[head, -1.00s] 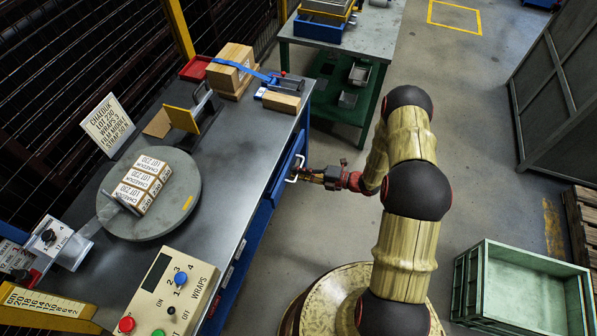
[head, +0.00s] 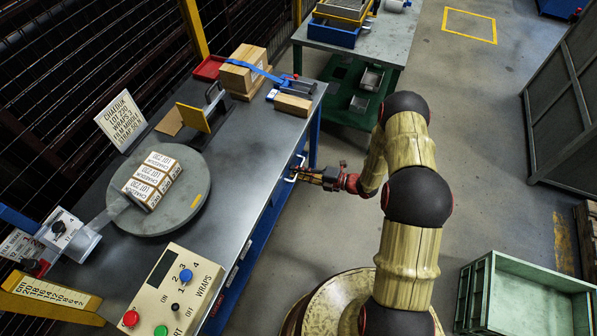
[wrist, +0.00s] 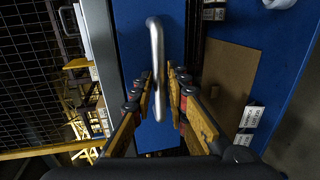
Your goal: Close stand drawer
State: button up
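The stand (head: 225,165) is a long bench with a dark grey top and a blue body. Its blue drawer front fills the middle of the wrist view (wrist: 132,30), with a pale metal bar handle (wrist: 157,50). The handle also shows at the bench's right side in the head view (head: 292,168). My gripper (head: 312,175) is at the handle; in the wrist view its fingers (wrist: 159,80) lie close on both sides of the bar and look shut on it. The drawer front looks near the bench's edge; I cannot tell whether it is fully flush.
A round turntable (head: 185,205) with wrapped cartons (head: 153,182) and a control box (head: 168,295) are on the bench. A second table (head: 385,45) stands behind. A green crate (head: 525,290) is on the floor at lower right.

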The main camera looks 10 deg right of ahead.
jog(key=v, duration=1.2)
dwell(0.4)
